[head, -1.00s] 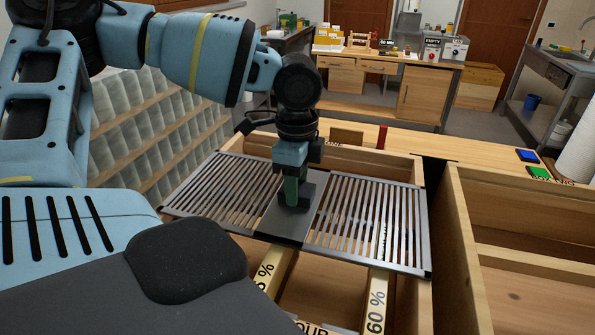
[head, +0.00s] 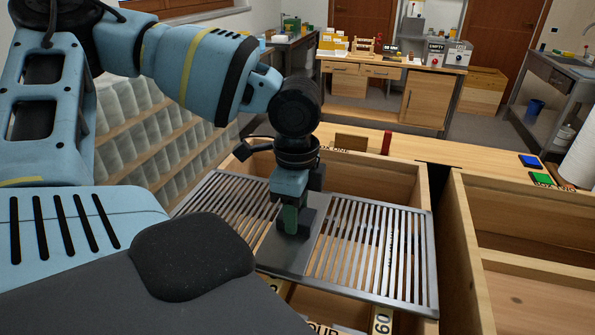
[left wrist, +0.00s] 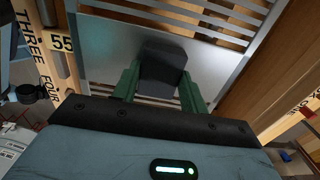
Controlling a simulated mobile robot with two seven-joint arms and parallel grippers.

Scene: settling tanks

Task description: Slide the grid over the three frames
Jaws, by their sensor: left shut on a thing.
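The grid (head: 284,259) is a grey slotted metal panel with a plain middle plate and a dark block handle (head: 307,222). It lies across a wooden box, over its near-middle part. My left gripper (head: 291,218) is above the middle plate, shut on the handle. In the left wrist view its green fingers (left wrist: 160,88) are on either side of the dark handle (left wrist: 162,60). Pale frame bars with number labels (head: 382,320) show at the grid's front edge, and a "55" label (left wrist: 63,43) shows in the left wrist view. The rest of the frames is mostly hidden. My right gripper is out of view.
The box's right wall (head: 463,250) stands beside the grid, with an empty-looking wooden compartment (head: 525,235) beyond. A blue pad (head: 530,161) and a green pad (head: 541,179) lie on the back ledge, near a white roll (head: 580,160).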

